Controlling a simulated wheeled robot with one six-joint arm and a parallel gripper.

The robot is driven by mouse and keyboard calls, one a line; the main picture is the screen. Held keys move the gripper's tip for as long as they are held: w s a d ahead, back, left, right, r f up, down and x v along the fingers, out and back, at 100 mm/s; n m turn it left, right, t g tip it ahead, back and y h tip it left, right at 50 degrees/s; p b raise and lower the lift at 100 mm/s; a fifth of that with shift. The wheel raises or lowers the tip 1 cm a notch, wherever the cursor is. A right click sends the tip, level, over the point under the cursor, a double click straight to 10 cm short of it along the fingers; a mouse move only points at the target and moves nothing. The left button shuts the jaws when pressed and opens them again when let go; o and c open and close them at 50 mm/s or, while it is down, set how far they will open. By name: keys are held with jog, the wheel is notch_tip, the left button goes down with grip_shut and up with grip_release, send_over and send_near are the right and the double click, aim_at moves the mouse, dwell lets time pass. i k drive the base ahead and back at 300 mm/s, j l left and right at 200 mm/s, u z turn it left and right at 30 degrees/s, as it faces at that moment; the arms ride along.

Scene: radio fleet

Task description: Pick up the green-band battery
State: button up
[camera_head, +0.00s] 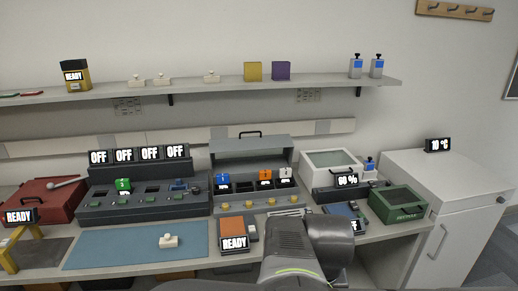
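A small green block marked 3 (123,184) stands upright in the left part of the dark grey multi-slot station (145,212). It is the only clearly green numbered block in view, with a small readout below it. Whether it has a band is too small to tell. My gripper (288,213) is at the lower centre, in front of the grey lidded box, well to the right of the green block. My own arm mostly hides it, so its opening does not show.
The open grey box (250,150) holds blue, orange and white numbered blocks. A blue mat (130,246) with a small pale switch-like piece lies in front of the station. A red toolbox (45,199) stands left. A shelf (200,90) runs above. A green case (398,204) stands right.

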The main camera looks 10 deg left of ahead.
aim_at(124, 186)
jog(key=u, duration=1.5)
jog(key=i+j, duration=1.4)
jog(key=i+l+z, duration=0.05)
jog(key=i, duration=0.05)
